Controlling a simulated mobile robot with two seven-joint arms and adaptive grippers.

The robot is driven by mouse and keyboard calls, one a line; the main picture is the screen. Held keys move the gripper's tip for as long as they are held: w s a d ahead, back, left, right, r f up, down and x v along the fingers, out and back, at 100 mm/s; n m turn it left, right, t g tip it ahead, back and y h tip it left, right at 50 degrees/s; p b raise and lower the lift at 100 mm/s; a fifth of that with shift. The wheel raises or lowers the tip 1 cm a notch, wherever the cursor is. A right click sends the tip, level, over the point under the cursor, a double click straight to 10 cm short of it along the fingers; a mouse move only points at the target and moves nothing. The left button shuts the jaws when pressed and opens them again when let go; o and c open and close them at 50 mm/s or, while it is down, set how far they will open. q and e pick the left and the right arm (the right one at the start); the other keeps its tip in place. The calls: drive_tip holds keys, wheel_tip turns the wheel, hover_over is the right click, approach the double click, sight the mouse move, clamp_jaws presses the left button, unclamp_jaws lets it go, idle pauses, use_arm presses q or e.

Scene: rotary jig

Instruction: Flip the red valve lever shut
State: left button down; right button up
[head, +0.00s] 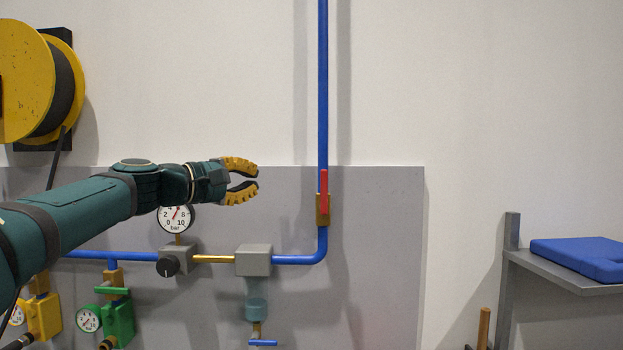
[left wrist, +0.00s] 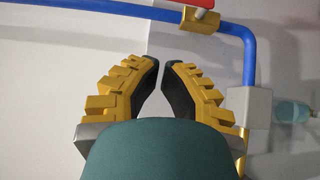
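The red valve lever (head: 324,190) stands upright, in line with the vertical blue pipe, on a brass valve body (head: 322,212). In the left wrist view the red lever (left wrist: 202,3) shows only in part at the top edge, above the brass valve body (left wrist: 200,20). My left gripper (head: 257,182) is to the left of the lever, at about its height in the picture, and apart from it. Its yellow fingers are parted with a gap between the tips (left wrist: 161,64), and nothing is between them. My right gripper is in neither view.
A blue pipe (head: 323,80) runs down to the valve, then bends left to a grey block (head: 253,260) with a bowl below. A pressure gauge (head: 177,217) is below my left wrist. A hose reel (head: 40,85) hangs at left; a shelf (head: 560,270) with a blue pad is at right.

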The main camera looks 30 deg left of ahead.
sight(324, 193)
use_arm(q)
drive_tip(key=d+p+x, duration=0.3)
drive_tip(key=x, duration=1)
drive_tip(key=shift+s, duration=0.35)
drive_tip(key=shift+s, duration=0.15)
